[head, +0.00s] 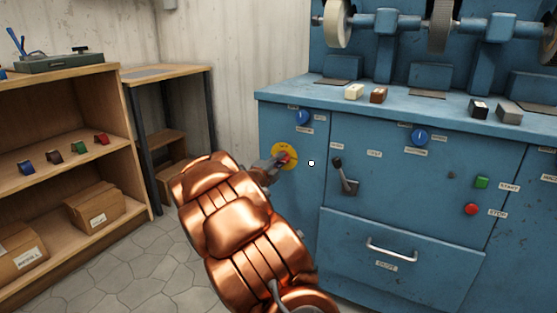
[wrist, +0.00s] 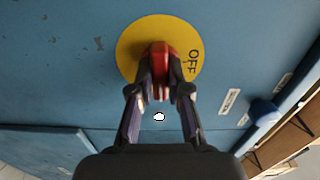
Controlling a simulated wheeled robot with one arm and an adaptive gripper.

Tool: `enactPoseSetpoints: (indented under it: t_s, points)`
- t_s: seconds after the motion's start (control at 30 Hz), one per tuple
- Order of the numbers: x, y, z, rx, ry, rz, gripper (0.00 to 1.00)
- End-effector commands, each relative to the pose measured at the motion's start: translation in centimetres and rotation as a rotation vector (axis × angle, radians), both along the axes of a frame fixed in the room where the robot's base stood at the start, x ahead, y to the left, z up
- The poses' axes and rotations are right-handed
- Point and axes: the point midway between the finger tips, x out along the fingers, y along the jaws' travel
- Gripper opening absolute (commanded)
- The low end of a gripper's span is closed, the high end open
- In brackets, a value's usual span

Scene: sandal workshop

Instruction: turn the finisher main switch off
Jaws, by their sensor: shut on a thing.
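The finisher (head: 400,180) is a blue machine. Its main switch is a red handle on a round yellow plate (head: 290,150) at the left of the front panel. In the wrist view the yellow plate (wrist: 133,50) carries the word OFF at its right side, and the red handle (wrist: 160,50) stands along the picture's vertical. My gripper (head: 275,165) reaches the switch from the lower left. In the wrist view my gripper (wrist: 160,85) is shut on the red handle, one finger on each side. The rest of the plate's lettering is hidden by the gripper.
A blue knob (head: 303,117) sits above the switch. A black lever (head: 344,175) sticks out to its right. Green (head: 482,182) and red (head: 471,209) buttons and a drawer handle (head: 391,250) are farther right. A wooden shelf (head: 60,85) stands at the left.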

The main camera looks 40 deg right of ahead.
Motion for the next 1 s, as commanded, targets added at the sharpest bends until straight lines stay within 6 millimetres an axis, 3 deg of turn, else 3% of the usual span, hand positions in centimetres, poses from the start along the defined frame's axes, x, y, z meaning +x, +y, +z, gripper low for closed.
enactPoseSetpoints:
  t_s: [1.0]
  points:
    - [-0.09, 0.09, 0.57, -0.245, 0.836, 0.001, 0.00]
